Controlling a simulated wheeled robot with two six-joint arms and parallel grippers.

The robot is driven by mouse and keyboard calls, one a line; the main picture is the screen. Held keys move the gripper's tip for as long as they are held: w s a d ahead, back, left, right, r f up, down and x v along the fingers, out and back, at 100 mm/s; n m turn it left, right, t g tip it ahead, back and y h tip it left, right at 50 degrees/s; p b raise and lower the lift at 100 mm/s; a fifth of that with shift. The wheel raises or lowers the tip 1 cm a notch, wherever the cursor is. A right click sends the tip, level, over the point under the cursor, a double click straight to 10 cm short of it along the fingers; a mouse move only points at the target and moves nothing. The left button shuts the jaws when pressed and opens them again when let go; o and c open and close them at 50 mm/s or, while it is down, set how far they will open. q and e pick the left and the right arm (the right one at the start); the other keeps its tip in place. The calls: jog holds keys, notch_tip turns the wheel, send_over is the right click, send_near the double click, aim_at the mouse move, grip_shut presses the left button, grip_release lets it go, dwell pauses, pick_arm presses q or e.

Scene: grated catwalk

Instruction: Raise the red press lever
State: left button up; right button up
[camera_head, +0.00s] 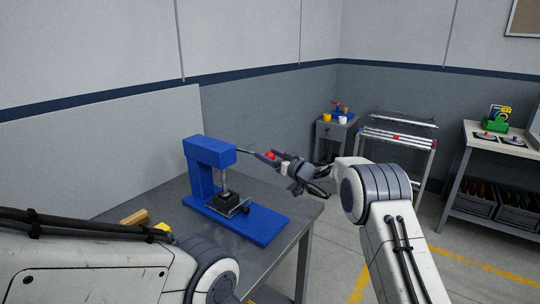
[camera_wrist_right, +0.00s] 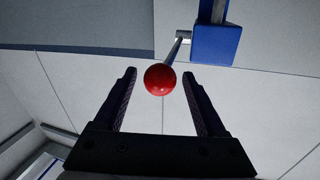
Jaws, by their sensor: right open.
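A blue press (camera_head: 203,165) stands on a grey metal table (camera_head: 278,196). Its lever (camera_head: 243,151) is a thin rod that comes out from the top of the press to the right and ends in a red ball knob (camera_head: 270,155). My right gripper (camera_head: 273,157) is at the knob, with its fingers pointing toward the press. In the right wrist view the red ball (camera_wrist_right: 160,79) sits between the tips of the two open fingers, with a gap visible on each side. The blue press head (camera_wrist_right: 215,44) is beyond it. My left gripper is out of view; only its arm shows.
A wooden block (camera_head: 134,217) and a yellow item (camera_head: 163,228) lie at the table's left, near my left arm. A small grey cabinet (camera_head: 335,140), a rack (camera_head: 398,140) and a workbench (camera_head: 490,150) stand farther back on the right. A wall is behind the press.

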grip_shut()
jog(key=shift+a, duration=0.1)
dwell(1.2)
